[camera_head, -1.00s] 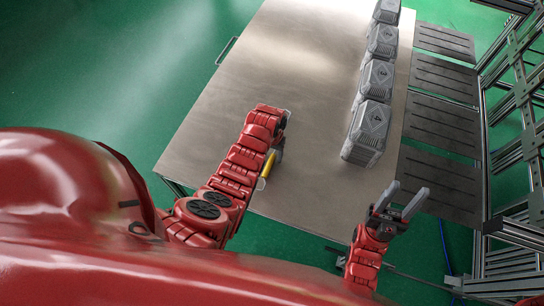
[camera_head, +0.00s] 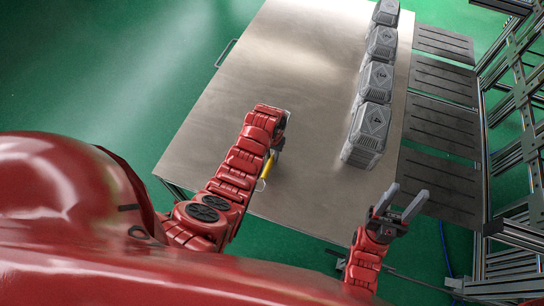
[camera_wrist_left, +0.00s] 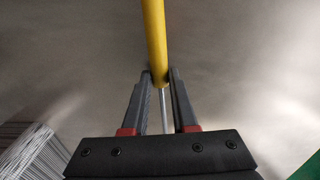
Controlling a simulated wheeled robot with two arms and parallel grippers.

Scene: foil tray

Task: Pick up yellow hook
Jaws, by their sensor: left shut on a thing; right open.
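The yellow hook (camera_head: 267,166) shows beside my left forearm near the front of the metal table, partly hidden by the arm. In the left wrist view the yellow handle (camera_wrist_left: 155,40) of the hook runs up from between the fingers, with a thin metal rod below it. My left gripper (camera_wrist_left: 160,78) is shut on the hook, with the fingers on either side of it. In the head view the left fingers are mostly hidden by the wrist. My right gripper (camera_head: 401,205) is open and empty, off the table's front right corner.
The metal table (camera_head: 300,75) is clear in its middle and left. Several grey foil-like boxes (camera_head: 369,132) stand in a row along its right side. Dark flat panels (camera_head: 441,122) lie right of it, beside a metal frame (camera_head: 515,100).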

